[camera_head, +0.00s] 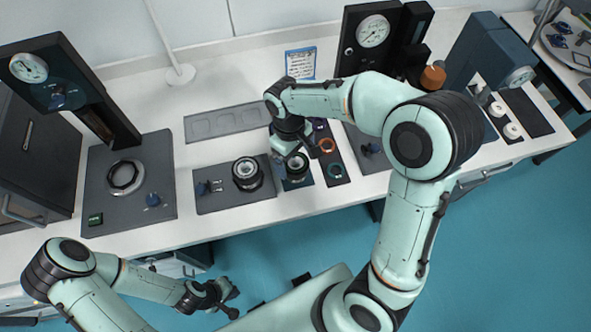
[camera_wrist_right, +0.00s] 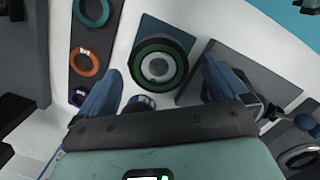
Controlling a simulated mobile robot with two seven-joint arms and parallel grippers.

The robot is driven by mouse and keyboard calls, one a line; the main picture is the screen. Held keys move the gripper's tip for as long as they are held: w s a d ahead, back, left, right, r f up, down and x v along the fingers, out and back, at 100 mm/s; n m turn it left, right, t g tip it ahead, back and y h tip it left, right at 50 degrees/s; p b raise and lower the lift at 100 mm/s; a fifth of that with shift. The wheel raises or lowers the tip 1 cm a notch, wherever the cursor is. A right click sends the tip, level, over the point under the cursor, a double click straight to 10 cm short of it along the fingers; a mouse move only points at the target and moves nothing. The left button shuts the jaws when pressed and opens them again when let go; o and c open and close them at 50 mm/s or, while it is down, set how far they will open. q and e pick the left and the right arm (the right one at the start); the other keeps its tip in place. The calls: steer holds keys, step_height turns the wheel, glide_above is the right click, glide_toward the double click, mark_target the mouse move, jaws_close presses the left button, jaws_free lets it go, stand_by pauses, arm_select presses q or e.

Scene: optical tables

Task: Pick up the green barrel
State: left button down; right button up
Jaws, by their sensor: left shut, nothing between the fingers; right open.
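The green barrel is a dark round cylinder with a green ring around its pale top; it shows upright in the right wrist view (camera_wrist_right: 158,63) and in the head view (camera_head: 297,165). It stands on a small dark blue mat (camera_head: 292,184). My right gripper (camera_head: 294,150) is above it, open and pointing down. In the wrist view its two blue fingers lie left and right of the barrel, with gaps to both sides. Whether the fingertips are level with the barrel is unclear. My left gripper (camera_head: 226,294) is shut and empty, low over the floor in front of the table.
A black barrel (camera_head: 246,174) stands on a grey plate to the left. A dark strip with an orange ring (camera_head: 326,145) and a teal ring (camera_head: 335,170) lies close on the right. A grey tray (camera_head: 222,121) and gauge stand (camera_head: 362,50) are behind. Bare white tabletop lies in front.

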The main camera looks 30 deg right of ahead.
mark_target(296, 163)
step_height(296, 163, down, 5)
steer(key=shift+s+d+f, duration=0.1)
steer(key=shift+s+d, duration=0.05)
steer(key=c, duration=1.1)
steer(key=shift+o, duration=0.2)
